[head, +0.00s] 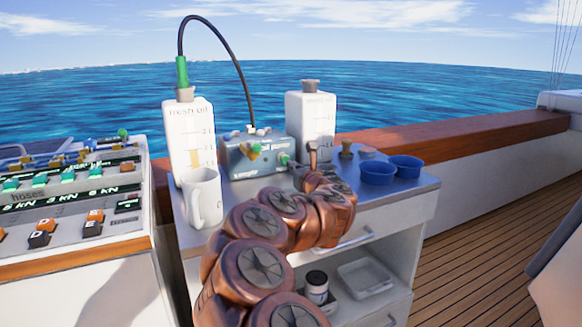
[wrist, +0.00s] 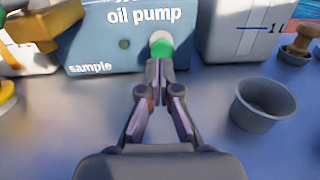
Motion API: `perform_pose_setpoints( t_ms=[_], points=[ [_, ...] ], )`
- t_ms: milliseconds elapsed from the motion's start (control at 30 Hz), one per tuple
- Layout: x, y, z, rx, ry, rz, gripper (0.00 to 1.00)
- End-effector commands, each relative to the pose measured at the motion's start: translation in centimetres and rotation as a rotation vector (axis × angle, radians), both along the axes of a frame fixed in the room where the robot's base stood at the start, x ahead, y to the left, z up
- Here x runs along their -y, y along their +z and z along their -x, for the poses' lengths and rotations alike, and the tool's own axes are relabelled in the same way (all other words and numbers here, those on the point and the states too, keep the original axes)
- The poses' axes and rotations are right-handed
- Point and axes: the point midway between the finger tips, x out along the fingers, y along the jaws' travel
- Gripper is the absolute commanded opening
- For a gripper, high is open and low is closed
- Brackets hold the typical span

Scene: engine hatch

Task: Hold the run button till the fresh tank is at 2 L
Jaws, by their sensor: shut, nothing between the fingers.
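The oil pump (head: 250,157) is a blue-grey box on the cabinet top. Its green button with a pale centre (wrist: 161,46) is on the front face; in the head view the green button (head: 284,159) shows at the box's right. My gripper (wrist: 158,66) is shut and empty, its fingertips right at the button's lower edge; I cannot tell whether they press it. The white fresh oil tank (head: 188,120) stands left of the pump. Its yellow level strip (head: 196,158) seems to end between the lower and upper marks, nearer the lower.
A white mug (head: 201,198) stands before the fresh tank. A second white tank (head: 311,118) is behind the pump's right side. Blue cups (head: 378,172) sit at the right of the top. A black hose (head: 240,65) arches from the fresh tank to the pump.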

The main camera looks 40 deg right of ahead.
Motion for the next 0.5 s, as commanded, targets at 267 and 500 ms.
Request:
perform_pose_setpoints(
  t_ms=[267,500],
  points=[
    [-1.2,0.2,3.3,-0.002,-0.004,-0.001,0.0],
    [-2.2,0.3,6.0,0.0,-0.005,0.0,0.0]
  ],
)
